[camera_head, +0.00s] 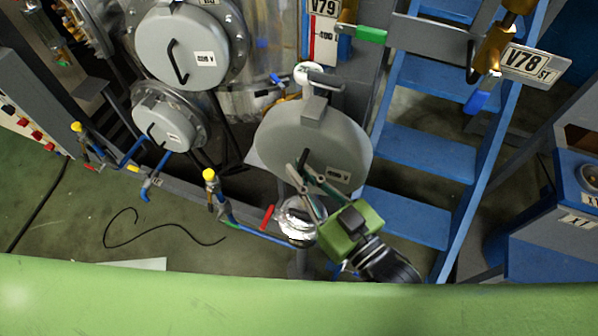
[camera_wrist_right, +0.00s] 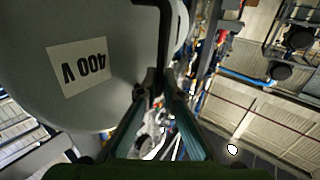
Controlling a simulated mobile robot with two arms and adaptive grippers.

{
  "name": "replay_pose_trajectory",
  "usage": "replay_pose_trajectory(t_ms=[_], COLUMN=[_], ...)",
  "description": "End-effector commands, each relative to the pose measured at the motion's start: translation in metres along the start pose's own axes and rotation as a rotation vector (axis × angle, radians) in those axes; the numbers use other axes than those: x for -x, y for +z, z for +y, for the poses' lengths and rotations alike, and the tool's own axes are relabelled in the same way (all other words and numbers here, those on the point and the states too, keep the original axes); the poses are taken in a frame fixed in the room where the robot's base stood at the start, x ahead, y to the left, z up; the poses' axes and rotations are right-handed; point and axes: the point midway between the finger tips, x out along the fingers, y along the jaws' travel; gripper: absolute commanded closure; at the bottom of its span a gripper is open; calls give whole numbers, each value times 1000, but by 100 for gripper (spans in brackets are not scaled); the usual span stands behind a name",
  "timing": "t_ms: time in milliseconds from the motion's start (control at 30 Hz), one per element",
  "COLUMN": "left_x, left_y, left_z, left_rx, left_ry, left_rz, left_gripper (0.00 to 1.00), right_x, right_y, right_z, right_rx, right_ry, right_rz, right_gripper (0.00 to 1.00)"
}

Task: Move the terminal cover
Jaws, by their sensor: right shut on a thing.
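A large round grey terminal cover (camera_head: 325,128) hangs in the middle of the head view, with a bracket at its top and a small label low on its face. My right gripper (camera_head: 299,173) is shut on the cover's dark handle at the lower left of its face. In the right wrist view the cover (camera_wrist_right: 35,55) fills the left side, with an upside-down "400 V" label. There the gripper fingers (camera_wrist_right: 160,85) close around the lower end of the black handle (camera_wrist_right: 165,35). The fingers partly hide the grip. My left gripper is not in view.
Two other grey round covers with black handles, an upper one (camera_head: 165,30) and a lower one (camera_head: 155,113), are on the metal vessel to the left. Blue stairs (camera_head: 425,150) stand close on the right. Pipes with valves (camera_head: 215,195) run below left. A V78 sign (camera_head: 533,63) is upper right.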

Motion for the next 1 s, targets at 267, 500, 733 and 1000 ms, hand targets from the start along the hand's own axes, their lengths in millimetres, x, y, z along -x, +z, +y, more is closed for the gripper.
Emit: replay_pose_trajectory(t_ms=[267,500,733,1000], left_x=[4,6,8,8], left_y=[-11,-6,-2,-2], left_z=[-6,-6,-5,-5], left_rx=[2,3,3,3], left_ry=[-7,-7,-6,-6], left_rz=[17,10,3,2], left_gripper=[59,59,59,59], right_x=[-13,-23,-33,-45], right_y=[-2,-3,-3,-2], right_z=[19,35,50,68], right_rx=[4,5,5,5], right_ry=[1,1,1,1], right_rz=[5,5,5,4], right_gripper=[100,100,100,100])
